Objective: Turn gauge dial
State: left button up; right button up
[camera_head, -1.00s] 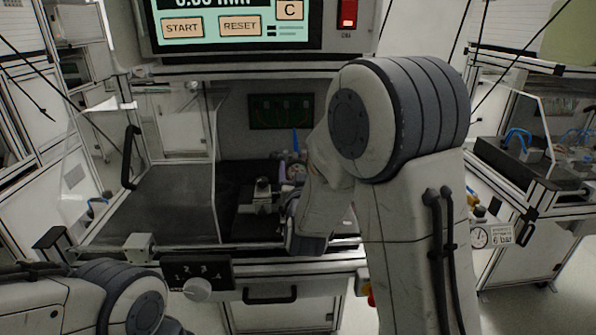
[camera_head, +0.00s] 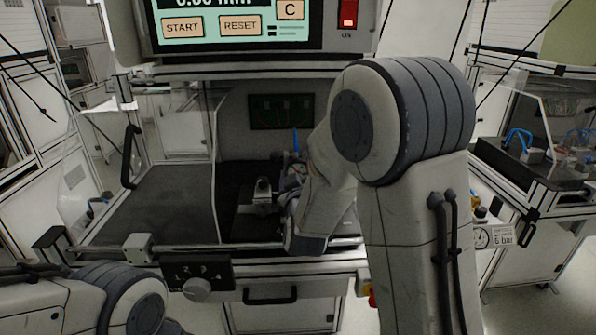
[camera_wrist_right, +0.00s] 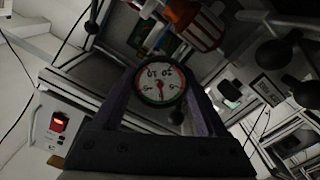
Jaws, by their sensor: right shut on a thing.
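The gauge dial (camera_wrist_right: 159,84) is a round white face with a green and red rim, numbers and a red needle. In the right wrist view it sits between the two dark purple fingers of my right gripper (camera_wrist_right: 160,78), which is shut on it. The numbers look upside down in this view. In the head view my right gripper (camera_head: 292,168) is inside the test bay, mostly hidden behind my own forearm, and the dial cannot be made out there. My left gripper is out of view; only part of the left arm shows at lower left.
A dark clamp-like fixture (camera_head: 262,195) stands left of the gripper on the black bay floor. A screen with START and RESET (camera_head: 230,28) hangs above. A selector knob (camera_head: 197,289) is on the front panel. A red-orange handled part (camera_wrist_right: 190,22) is close above the dial.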

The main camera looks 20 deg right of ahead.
jog(key=shift+n, duration=0.6)
jog(key=o, duration=1.3)
jog(key=shift+s+a, duration=0.1)
jog(key=b+v, duration=1)
jog(key=shift+s, duration=0.2)
